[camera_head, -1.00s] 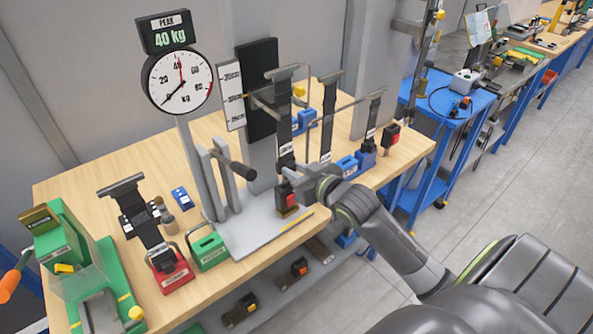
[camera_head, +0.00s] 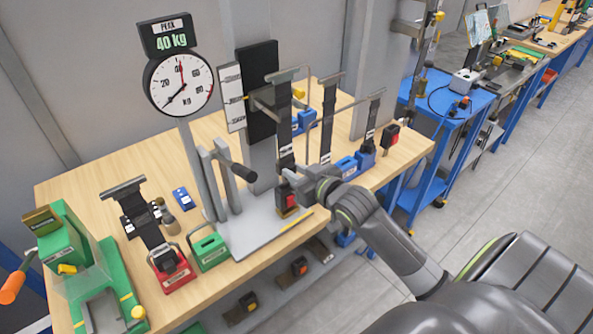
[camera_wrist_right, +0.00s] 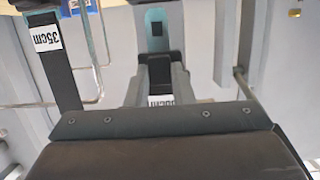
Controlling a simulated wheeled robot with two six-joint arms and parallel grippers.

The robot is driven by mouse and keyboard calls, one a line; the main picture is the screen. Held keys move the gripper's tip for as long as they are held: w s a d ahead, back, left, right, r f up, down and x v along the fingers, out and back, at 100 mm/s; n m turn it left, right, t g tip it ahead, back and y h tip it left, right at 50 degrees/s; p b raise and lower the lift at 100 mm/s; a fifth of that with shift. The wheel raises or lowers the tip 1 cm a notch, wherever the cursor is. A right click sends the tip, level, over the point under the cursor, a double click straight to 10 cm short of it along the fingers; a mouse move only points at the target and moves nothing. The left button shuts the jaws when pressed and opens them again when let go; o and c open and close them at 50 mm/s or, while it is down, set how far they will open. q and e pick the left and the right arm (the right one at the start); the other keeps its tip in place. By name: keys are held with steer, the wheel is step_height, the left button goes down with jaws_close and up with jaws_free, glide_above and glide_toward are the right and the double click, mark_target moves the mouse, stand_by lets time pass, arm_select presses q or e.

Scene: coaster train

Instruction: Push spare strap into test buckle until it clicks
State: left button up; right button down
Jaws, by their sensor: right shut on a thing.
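My right gripper (camera_head: 292,177) is shut on the strap's lower end, directly above the buckle. In the right wrist view the grey fingers (camera_wrist_right: 160,82) close around a dark piece with a partly hidden label (camera_wrist_right: 162,101). I cannot tell how far the strap's end sits in the buckle. My left gripper is not in view.
A dial gauge (camera_head: 179,84) with a green display (camera_head: 166,34) reading 40 kg stands behind left. More straps hang to the right, by blue buckles (camera_head: 366,159). A red buckle (camera_head: 174,272) and green block (camera_head: 209,250) stand left. Bare wooden bench (camera_head: 110,165) lies behind.

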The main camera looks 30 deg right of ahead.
steer(key=shift+p, duration=0.3)
stand_by(0.5)
steer(key=shift+f+b, duration=1.75)
steer(key=shift+f, duration=0.8)
steer(key=c, duration=1.2)
jaws_free()
steer(key=shift+o, duration=0.2)
steer(key=shift+s, duration=0.1)
steer(key=v, duration=1.7)
steer(key=shift+r+p, duration=0.15)
steer(key=shift+p, duration=0.2)
